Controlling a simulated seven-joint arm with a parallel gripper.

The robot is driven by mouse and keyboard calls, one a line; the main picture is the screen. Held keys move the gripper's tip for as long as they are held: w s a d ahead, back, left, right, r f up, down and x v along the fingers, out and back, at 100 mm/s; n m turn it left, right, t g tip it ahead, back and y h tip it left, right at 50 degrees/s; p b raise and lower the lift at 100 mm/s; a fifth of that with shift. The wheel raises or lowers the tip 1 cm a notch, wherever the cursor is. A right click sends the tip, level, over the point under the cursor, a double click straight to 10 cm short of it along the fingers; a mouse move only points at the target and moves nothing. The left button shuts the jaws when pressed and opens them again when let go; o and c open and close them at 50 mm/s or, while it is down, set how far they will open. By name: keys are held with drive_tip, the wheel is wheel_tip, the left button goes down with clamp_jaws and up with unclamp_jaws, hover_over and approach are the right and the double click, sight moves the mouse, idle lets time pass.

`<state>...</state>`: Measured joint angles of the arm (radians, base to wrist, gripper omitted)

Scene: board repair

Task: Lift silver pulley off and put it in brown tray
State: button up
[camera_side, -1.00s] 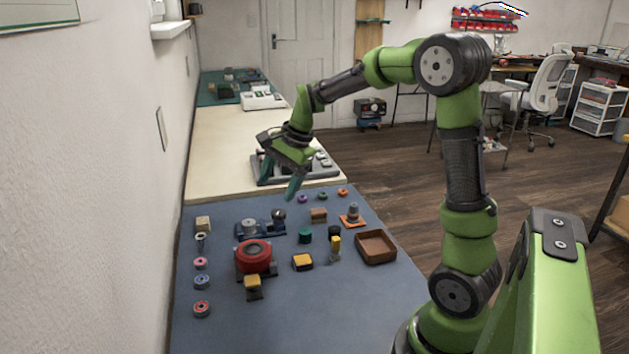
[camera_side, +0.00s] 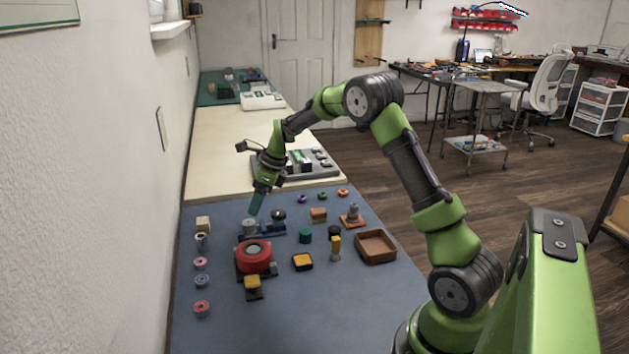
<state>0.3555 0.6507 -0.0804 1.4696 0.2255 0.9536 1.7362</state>
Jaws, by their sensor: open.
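A silver pulley (camera_side: 249,227) sits on a dark blue base (camera_side: 270,230) towards the back left of the blue mat. A darker round part (camera_side: 278,214) stands at the right of the same base. My gripper (camera_side: 254,211) points down just above the silver pulley, open, with its fingers seen nearly edge-on. I cannot tell whether the fingertips touch the pulley. The brown tray (camera_side: 376,233) stands at the right edge of the mat and looks empty.
A red round unit (camera_side: 254,254) stands just in front of the blue base. Small rings line the left edge. A grey part on an orange plate (camera_side: 352,219), a green cylinder (camera_side: 305,236) and a yellow-topped post (camera_side: 336,248) stand between the base and tray. The front mat is clear.

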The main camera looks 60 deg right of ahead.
sight(246, 222)
drive_tip(key=x, duration=0.7)
drive_tip(key=shift+w+d+f, duration=0.1)
drive_tip(key=shift+w+d, duration=0.05)
drive_tip(key=shift+w, duration=0.05)
drive_tip(key=shift+c, duration=0.2)
drive_tip(key=c, duration=1.1)
drive_tip(key=shift+c, duration=0.2)
drive_tip(key=shift+r, duration=0.6)
drive_tip(key=r, duration=0.1)
drive_tip(key=s+r, duration=0.1)
drive_tip(key=shift+a+r, duration=0.2)
drive_tip(key=shift+r, duration=0.1)
drive_tip(key=s+a+r, duration=0.1)
drive_tip(key=s+a, duration=0.3)
drive_tip(key=s, duration=1)
drive_tip(key=shift+s, duration=0.25)
